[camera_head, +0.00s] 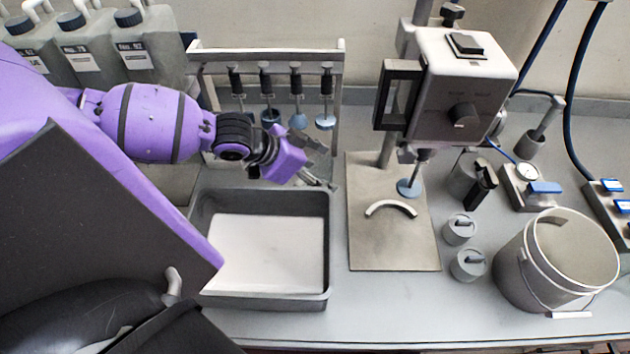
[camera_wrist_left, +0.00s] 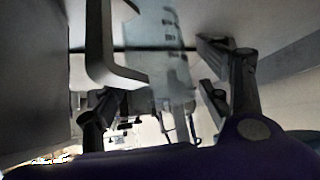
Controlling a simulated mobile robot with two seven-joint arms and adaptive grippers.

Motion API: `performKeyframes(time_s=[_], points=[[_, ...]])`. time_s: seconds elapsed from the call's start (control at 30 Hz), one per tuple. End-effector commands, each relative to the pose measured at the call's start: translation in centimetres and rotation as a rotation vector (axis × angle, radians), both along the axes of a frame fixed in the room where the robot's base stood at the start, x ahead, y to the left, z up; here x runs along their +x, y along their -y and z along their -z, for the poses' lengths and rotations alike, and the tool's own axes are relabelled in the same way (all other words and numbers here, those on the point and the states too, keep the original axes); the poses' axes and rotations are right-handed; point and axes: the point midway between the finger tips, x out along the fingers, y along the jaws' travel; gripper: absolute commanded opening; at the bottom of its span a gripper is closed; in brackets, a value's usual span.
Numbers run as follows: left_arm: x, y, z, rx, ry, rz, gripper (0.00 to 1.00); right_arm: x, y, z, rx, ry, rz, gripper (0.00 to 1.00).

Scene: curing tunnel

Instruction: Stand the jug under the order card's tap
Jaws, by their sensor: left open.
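My left gripper (camera_head: 325,165) is open, above the back right corner of the grey tray, and nothing shows between its fingers in the head view. In the left wrist view its two dark fingers (camera_wrist_left: 168,105) are spread. Between and beyond them is a pale, translucent body with dark marks (camera_wrist_left: 170,45), possibly the jug; I cannot tell its distance. A light grey bent bar (camera_wrist_left: 108,50) is beside it. In the head view I cannot make out the jug for certain. Labelled grey canisters (camera_head: 85,55) stand at the back left; their taps and the order card cannot be made out.
A grey tray (camera_head: 325,245) with a pale floor lies in front of a rack (camera_head: 340,80) of hanging stirrers. A mixer (camera_head: 465,85) stands over a metal plate (camera_head: 390,245).

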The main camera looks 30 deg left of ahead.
Motion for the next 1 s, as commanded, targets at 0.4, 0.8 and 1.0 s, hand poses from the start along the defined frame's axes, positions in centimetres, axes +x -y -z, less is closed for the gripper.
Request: performKeyframes(time_s=[0.4, 0.8, 1.0], points=[[0.0, 0.0, -0.1, -0.001, 0.001, 0.000, 0.24, -0.2, -0.3, 0.4, 0.003, -0.009, -0.004, 0.40], [0.0, 0.0, -0.7, 0.000, 0.002, 0.000, 0.16, -0.3, -0.3, 0.4, 0.003, -0.010, -0.004, 0.40], [0.0, 0.0, -3.2, 0.003, 0.003, 0.003, 0.16, -0.2, -0.3, 0.3, 0.003, -0.007, -0.004, 0.40]])
